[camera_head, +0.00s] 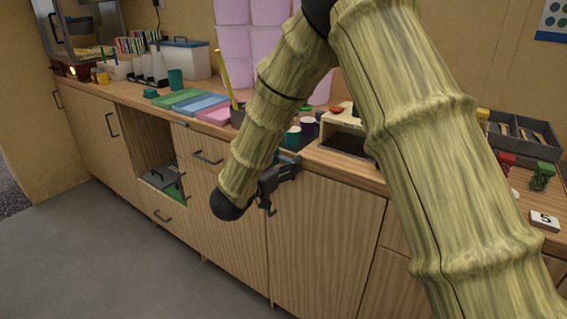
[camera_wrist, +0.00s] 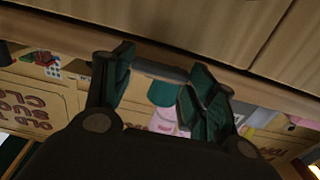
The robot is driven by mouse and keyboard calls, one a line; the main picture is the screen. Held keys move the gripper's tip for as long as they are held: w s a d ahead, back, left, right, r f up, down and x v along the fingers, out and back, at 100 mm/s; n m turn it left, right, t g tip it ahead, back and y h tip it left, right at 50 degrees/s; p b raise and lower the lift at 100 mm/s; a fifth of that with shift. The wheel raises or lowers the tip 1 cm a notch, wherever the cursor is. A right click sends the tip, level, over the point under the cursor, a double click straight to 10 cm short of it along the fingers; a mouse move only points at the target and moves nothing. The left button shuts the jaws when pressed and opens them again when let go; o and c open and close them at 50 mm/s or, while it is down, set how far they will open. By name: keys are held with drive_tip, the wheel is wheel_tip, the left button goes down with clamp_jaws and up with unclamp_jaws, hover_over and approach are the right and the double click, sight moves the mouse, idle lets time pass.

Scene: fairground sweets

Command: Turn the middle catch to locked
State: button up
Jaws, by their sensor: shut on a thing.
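My gripper (camera_head: 289,165) is at the cabinet front, just under the counter edge, left of the bamboo-patterned arm's upper part. In the wrist view its two dark green fingers (camera_wrist: 160,78) stand apart, with a grey bar-shaped catch (camera_wrist: 162,70) between them. The fingers appear closed on this catch, which lies along the cabinet edge. In the head view my gripper hides it, so its exact angle is unclear. Another small grey catch (camera_head: 181,124) shows farther left on the cabinet's upper edge. No locked marking is readable.
The wooden counter (camera_head: 135,94) holds coloured trays (camera_head: 200,104), a dark pot with a yellow stick, cups (camera_head: 292,137) and a cream box (camera_head: 345,134) close above my gripper. Cabinet doors (camera_head: 318,240) with black handles lie below. The grey floor (camera_head: 110,250) in front is clear.

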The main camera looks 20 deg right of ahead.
drive_tip(key=f+m+b, duration=0.1)
drive_tip(key=m+b, duration=0.3)
drive_tip(key=m, duration=0.2)
drive_tip(key=m+b, duration=0.4)
drive_tip(key=m, duration=0.2)
drive_tip(key=f+m+b, duration=0.1)
drive_tip(key=m+b, duration=0.3)
drive_tip(key=m, duration=0.2)
drive_tip(key=shift+w+a+f+b, duration=0.3)
drive_tip(key=shift+w+f, duration=0.05)
drive_tip(key=shift+w, duration=0.05)
idle(0.5)
drive_tip(key=o, duration=1)
drive_tip(key=shift+r, duration=0.1)
drive_tip(key=shift+a, duration=0.1)
